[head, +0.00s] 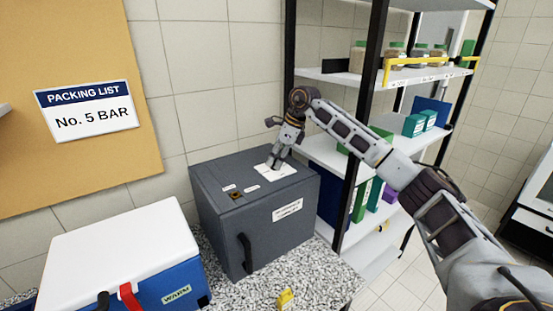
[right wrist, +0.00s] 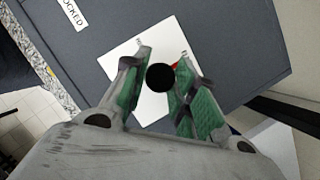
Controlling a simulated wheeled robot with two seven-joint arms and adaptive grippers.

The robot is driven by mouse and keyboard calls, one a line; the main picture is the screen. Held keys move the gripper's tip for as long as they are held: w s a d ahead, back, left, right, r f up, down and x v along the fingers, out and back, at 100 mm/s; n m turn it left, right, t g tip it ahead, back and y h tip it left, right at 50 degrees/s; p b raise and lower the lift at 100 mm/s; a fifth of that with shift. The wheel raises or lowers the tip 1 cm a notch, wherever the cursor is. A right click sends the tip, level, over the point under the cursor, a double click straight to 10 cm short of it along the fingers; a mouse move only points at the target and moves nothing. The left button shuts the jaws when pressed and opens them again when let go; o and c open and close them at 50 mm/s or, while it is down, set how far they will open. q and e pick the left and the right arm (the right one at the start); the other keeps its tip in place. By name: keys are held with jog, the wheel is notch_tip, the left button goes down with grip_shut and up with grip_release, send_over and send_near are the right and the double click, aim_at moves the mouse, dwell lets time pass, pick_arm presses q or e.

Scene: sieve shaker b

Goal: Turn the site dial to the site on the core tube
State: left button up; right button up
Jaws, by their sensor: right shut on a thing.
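The site dial is a black round knob (right wrist: 160,78) on a white plate (right wrist: 172,38), with a red mark beside it toward the upper right and small lettering that I cannot read. The white plate (head: 287,171) lies on top of the dark grey cabinet (head: 222,207); in the head view my gripper hides the knob. My right gripper (head: 275,165) reaches down onto the plate and is shut on the dial, with its green finger pads (right wrist: 130,88) on either side of the knob. My left gripper is not in view. I cannot make out a core tube.
A blue cool box with a white lid (head: 120,243) stands left of the cabinet. A yellow object (head: 285,297) lies on the speckled counter (head: 325,275). A black-framed shelf (head: 325,78) stands close on the right. A packing list sign (head: 87,110) reads "No. 5 BAR".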

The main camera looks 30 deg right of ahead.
jog(key=shift+m, duration=0.6)
jog(key=shift+m+t+h+b, duration=0.5)
jog(key=shift+m+b, duration=0.15)
jog(key=shift+m, duration=0.75)
jog(key=m+h, duration=0.1)
jog(key=m, duration=0.1)
jog(key=m+b, duration=0.1)
jog(key=m, duration=0.1)
jog(key=shift+s+a+m+t+h, duration=0.1)
jog(key=shift+a+m+t+h, duration=0.1)
jog(key=shift+m+t+h, duration=0.2)
jog(key=m+h+b, duration=0.1)
jog(key=m+h, duration=0.1)
jog(key=m, duration=0.2)
jog(key=shift+a+m, duration=0.1)
jog(key=shift+m, duration=0.3)
jog(key=shift+r+m+g+h+b, duration=0.1)
jog(key=shift+m+g+h+b, duration=0.2)
jog(key=shift+m, duration=0.7)
jog(key=shift+m+g+h+b, duration=0.15)
jog(key=shift+m+h, duration=0.25)
jog(key=shift+m, duration=0.6)
jog(key=o, duration=1)
